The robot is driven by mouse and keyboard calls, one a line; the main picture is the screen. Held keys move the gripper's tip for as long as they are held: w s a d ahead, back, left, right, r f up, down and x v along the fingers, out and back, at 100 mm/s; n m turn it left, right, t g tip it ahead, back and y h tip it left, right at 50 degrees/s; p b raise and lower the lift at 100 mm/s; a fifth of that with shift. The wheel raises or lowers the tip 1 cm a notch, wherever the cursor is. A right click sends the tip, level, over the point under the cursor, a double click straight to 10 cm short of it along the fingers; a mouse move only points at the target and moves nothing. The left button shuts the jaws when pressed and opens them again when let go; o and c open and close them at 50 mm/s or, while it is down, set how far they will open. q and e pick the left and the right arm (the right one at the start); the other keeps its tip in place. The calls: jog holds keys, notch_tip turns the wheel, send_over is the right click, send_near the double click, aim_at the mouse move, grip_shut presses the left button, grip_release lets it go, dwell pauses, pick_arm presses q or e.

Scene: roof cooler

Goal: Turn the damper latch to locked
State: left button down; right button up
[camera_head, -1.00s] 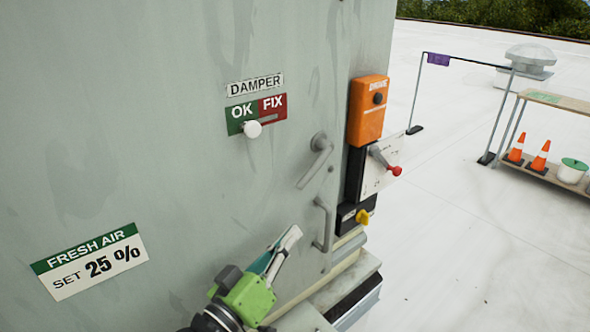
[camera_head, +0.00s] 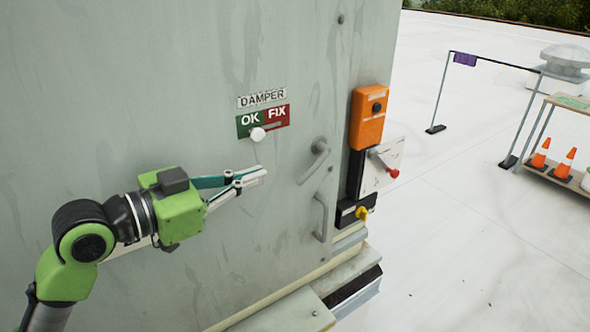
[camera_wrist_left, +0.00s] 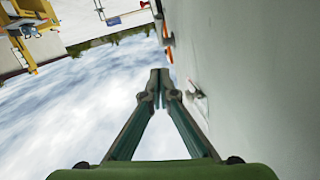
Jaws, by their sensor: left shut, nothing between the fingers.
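A grey lever handle (camera_head: 317,157) is on the grey cabinet door in the head view, tilted down to the left. Above left of it is a DAMPER label (camera_head: 262,98) over a green OK and red FIX plate. A round white knob (camera_head: 257,134) sits at the lower edge of the plate, under OK. My left gripper (camera_head: 263,175) is shut and empty, its tips below the knob and left of the lever, apart from both as far as I can tell. Its shut fingertips (camera_wrist_left: 160,76) also show in the left wrist view. My right gripper is out of view.
A grey pull handle (camera_head: 321,217) is below the lever. An orange box (camera_head: 368,118), a switch with a red-tipped lever (camera_head: 392,173) and a yellow knob (camera_head: 361,213) are at the cabinet's right edge. A shelf with cones (camera_head: 541,153) stands far right on open white roof.

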pick_arm(q)
jog(key=p, duration=0.4)
send_near(311, 168)
jog(key=w+d+r, duration=0.2)
jog(key=d+r, duration=0.1)
jog(key=shift+w+d+f+p, duration=0.3)
jog(key=shift+w+f, duration=0.25)
jog(key=shift+f, duration=0.35)
jog(key=shift+w+d+f+p, duration=0.2)
jog(key=shift+w+f, duration=0.3)
jog(key=shift+f, duration=0.4)
jog(key=shift+d, duration=0.1)
